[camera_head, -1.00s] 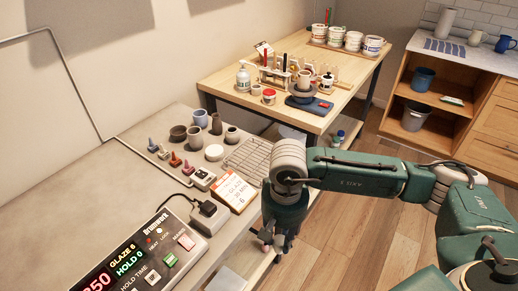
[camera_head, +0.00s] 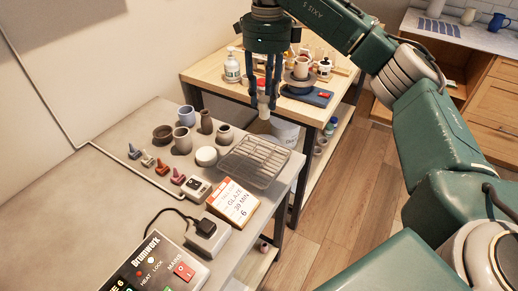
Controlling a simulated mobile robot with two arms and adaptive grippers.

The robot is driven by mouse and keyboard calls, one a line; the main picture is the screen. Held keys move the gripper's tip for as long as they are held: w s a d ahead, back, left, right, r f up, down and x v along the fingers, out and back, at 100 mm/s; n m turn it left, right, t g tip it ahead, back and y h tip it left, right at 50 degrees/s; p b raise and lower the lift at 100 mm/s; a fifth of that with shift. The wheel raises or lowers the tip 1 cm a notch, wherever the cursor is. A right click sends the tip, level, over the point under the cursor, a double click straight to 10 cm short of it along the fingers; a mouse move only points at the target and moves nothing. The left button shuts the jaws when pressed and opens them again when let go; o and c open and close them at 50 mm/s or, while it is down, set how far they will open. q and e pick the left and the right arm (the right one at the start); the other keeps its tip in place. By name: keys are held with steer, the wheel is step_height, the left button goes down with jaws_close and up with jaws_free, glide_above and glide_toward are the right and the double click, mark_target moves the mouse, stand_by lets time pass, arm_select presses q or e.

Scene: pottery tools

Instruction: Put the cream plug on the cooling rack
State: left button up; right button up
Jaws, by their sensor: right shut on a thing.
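My right gripper (camera_head: 263,95) points down, shut on a small pale piece, the cream plug (camera_head: 263,102), whose lower part shows between and below the fingertips. The fingers hide part of it. The cooling rack (camera_head: 255,162), a wire grid, lies on the grey bench near its right edge. Its top looks empty. The gripper and plug are in the air beyond the rack's far edge, apart from it. My left gripper is not in view.
A white round puck (camera_head: 206,156), a brown bowl (camera_head: 162,135) and several cups stand left of the rack. A white bucket (camera_head: 285,131) is behind, and a wooden table (camera_head: 222,90) holds pottery.

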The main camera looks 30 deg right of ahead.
mark_target(265, 111)
step_height(265, 111, down, 17)
steer(key=p, duration=0.3)
steer(key=shift+w+f, duration=0.1)
steer(key=shift+f, duration=0.05)
steer(key=o, duration=1.2)
steer(key=shift+c, duration=0.2)
step_height(265, 111, up, 11)
steer(key=b, duration=0.3)
steer(key=shift+f, duration=0.1)
steer(key=shift+d+r, duration=0.1)
steer(key=shift+r, duration=0.55)
